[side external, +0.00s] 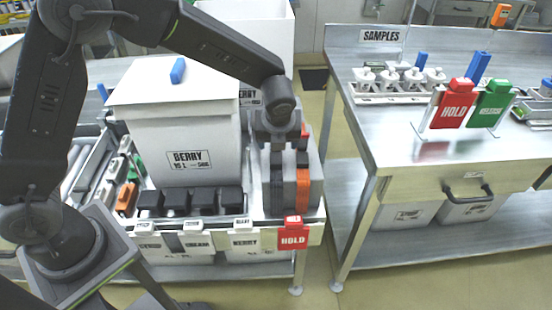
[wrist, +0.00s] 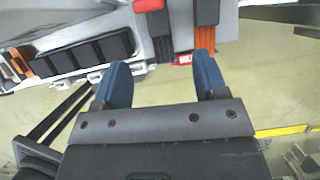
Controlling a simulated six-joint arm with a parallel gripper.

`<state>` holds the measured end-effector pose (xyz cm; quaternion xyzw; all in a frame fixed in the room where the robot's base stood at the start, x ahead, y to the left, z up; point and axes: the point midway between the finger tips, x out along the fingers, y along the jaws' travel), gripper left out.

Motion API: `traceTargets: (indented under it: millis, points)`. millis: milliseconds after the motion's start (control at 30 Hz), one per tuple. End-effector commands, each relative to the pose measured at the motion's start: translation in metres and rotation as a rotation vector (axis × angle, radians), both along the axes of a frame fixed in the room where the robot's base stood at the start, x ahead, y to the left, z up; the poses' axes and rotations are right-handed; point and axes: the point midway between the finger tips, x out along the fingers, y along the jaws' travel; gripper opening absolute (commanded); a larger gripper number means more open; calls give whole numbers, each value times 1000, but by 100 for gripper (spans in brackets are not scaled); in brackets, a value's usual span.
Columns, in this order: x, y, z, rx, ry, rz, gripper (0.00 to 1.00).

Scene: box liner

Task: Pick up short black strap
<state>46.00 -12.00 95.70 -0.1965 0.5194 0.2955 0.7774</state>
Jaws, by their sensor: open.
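My gripper (side external: 278,145) is open and points down above the right end of the bench, over the upright dark strap-like strips. Its two blue fingers stand apart in the wrist view (wrist: 163,72) with nothing between them. A dark strip (side external: 277,192) hangs or stands next to an orange one (side external: 303,188); the dark one also shows ahead of the fingers in the wrist view (wrist: 163,48). Several short black pieces (side external: 190,202) sit in a row left of them, also at upper left in the wrist view (wrist: 85,54). I cannot tell which is the short black strap.
A white lidded box labelled BERRY (side external: 190,145) stands behind the black row, with a blue block (side external: 178,70) on its lid. A red HOLD tag (side external: 293,234) hangs on the front edge. A metal SAMPLES table (side external: 400,140) stands to the right across a floor gap.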

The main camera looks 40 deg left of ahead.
Motion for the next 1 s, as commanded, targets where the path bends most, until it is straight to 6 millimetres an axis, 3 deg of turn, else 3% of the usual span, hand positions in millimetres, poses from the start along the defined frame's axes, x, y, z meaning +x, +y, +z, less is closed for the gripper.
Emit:
traceTargets:
  millis: [233,467,800,1000]
  points:
    - [13,12,-42,1,3,4,66]
    - [17,17,-56,-1,1,5,66]
    - [29,31,-96,-2,1,6,66]
    - [31,32,-99,-2,-1,5,66]
